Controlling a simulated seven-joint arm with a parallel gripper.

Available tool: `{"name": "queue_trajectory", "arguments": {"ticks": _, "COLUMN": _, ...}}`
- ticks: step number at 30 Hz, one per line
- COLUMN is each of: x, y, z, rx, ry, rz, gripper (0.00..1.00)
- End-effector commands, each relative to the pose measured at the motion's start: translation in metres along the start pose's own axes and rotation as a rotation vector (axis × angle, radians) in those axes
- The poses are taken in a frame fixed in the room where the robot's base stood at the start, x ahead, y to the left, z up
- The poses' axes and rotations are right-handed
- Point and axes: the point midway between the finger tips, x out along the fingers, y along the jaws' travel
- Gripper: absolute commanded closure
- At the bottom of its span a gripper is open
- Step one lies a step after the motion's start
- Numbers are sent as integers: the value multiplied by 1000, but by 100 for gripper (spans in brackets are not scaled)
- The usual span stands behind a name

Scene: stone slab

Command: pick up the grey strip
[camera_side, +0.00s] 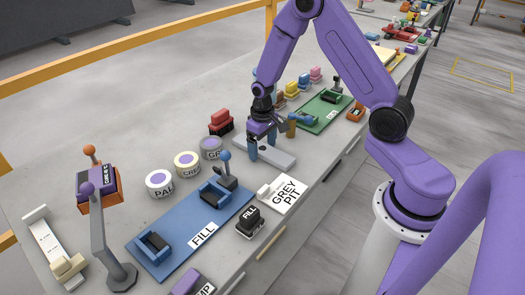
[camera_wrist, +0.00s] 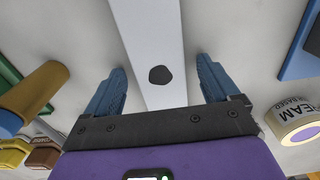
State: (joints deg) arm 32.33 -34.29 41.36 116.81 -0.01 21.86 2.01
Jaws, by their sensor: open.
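The grey strip (camera_side: 277,157) is a flat pale bar lying on the slab in the middle of the side view, partly hidden by my gripper. In the wrist view the strip (camera_wrist: 150,35) runs from the top edge down between my fingers and has a dark round spot on it. My gripper (camera_side: 262,143) is over the strip, pointing down. In the wrist view my gripper (camera_wrist: 162,72) has its blue fingers spread, one on each side of the strip, with visible gaps. Nothing is held. I cannot tell the exact height of the fingertips.
A blue FILL mat (camera_side: 178,225) is to the left, a green mat (camera_side: 322,113) behind right.

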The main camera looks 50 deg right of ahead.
Motion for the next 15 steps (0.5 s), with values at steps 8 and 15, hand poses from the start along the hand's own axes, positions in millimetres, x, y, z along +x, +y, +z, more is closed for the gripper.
{"name": "queue_trajectory", "arguments": {"ticks": 8, "x": 0, "y": 0, "z": 0, "rx": 0, "ry": 1, "rz": 0, "gripper": 38}}
{"name": "queue_trajectory", "arguments": {"ticks": 15, "x": -1, "y": 0, "z": -1, "rx": -1, "ry": 2, "rz": 0, "gripper": 90}}
